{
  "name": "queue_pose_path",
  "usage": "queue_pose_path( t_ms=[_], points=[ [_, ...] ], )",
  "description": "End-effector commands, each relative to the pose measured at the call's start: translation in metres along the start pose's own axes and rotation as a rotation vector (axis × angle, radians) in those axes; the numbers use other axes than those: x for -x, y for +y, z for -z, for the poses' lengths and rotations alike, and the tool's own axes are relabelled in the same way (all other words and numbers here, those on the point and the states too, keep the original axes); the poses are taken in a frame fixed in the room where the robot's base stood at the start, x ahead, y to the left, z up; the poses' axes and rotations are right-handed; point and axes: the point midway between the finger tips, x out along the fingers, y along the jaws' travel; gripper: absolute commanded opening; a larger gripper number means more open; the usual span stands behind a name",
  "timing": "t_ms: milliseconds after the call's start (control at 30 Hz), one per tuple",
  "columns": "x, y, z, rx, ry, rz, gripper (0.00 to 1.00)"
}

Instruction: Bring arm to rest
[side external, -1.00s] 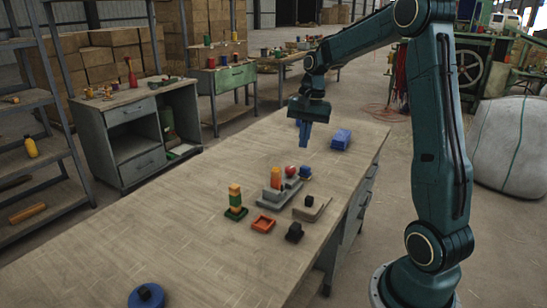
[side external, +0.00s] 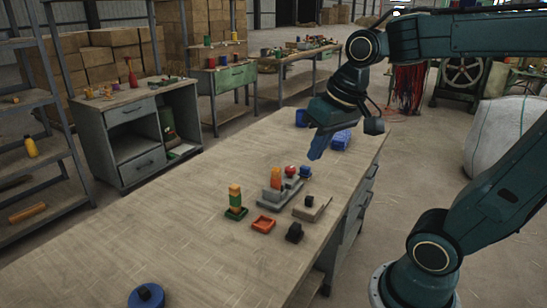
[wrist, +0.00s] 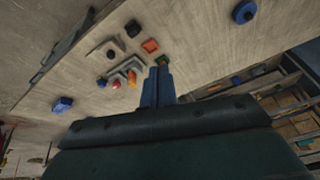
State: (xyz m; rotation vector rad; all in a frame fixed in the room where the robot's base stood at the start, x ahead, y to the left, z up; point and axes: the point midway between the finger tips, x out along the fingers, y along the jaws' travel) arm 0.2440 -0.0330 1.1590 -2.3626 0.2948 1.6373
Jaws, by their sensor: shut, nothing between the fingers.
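My gripper (side external: 316,155) has blue fingers and hangs tilted above the far half of the wooden table (side external: 170,225). Its fingers are together and hold nothing. In the wrist view the closed fingers (wrist: 158,72) point over the table, with the objects beyond them. My gripper is apart from everything on the table.
Mid-table stand a grey stepped block (side external: 271,197) with coloured pieces, a stacked tower (side external: 235,199), an orange tray (side external: 263,224), a wooden block (side external: 312,208) and a black cube (side external: 294,232). A blue disc (side external: 146,297) lies at the near end. Free table lies between.

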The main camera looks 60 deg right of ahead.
Motion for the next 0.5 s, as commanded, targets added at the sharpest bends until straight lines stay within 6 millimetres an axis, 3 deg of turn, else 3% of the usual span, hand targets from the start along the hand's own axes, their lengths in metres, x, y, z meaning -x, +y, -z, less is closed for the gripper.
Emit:
queue_pose_path(
  t_ms=[233, 500],
  points=[
    [0.009, -0.010, -0.046, 0.196, 0.080, 0.029, 0.00],
    [0.010, -0.011, -0.070, 0.311, 0.129, 0.044, 0.00]
  ],
)
